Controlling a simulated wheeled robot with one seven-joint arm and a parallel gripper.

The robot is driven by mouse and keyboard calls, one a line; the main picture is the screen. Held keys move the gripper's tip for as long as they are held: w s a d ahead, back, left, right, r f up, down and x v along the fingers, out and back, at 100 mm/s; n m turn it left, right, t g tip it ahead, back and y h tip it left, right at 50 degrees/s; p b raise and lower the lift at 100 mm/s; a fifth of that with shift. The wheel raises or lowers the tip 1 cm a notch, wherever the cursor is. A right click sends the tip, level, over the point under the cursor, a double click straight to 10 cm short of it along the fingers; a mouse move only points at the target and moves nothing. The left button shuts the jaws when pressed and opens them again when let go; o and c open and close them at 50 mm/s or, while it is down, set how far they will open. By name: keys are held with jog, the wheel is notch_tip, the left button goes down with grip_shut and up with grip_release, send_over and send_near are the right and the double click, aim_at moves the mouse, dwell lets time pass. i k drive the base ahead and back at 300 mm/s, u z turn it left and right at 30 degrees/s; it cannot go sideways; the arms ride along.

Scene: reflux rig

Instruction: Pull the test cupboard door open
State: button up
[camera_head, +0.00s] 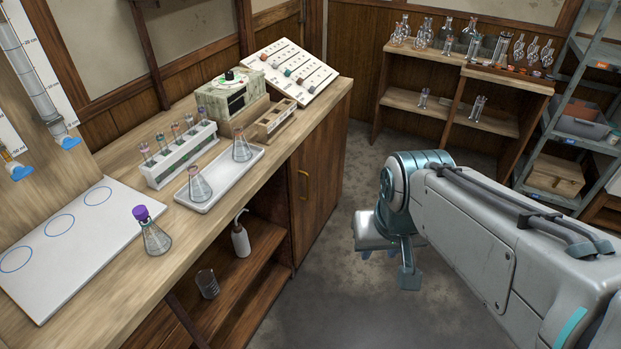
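The cupboard door (320,197) is a wooden panel under the right end of the bench. It looks closed, flush with the bench front. A brass upright handle (303,184) is on the door's left part, near its top. My gripper (390,262) hangs over the floor to the right of the door, apart from the door and handle. It is partly hidden by my own wrist, and its finger gap is not clear. I see nothing held in it.
The bench top (110,322) carries a flask with a purple stopper (155,238), a white tray (222,182) with flasks and a test-tube rack (180,157). Open shelves (250,283) lie left of the door. The floor (330,290) in front is clear. Glassware shelves (430,97) stand behind.

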aim_at(316, 168)
jog(key=u, duration=0.2)
jog(key=i, duration=1.2)
jog(key=z, duration=0.6)
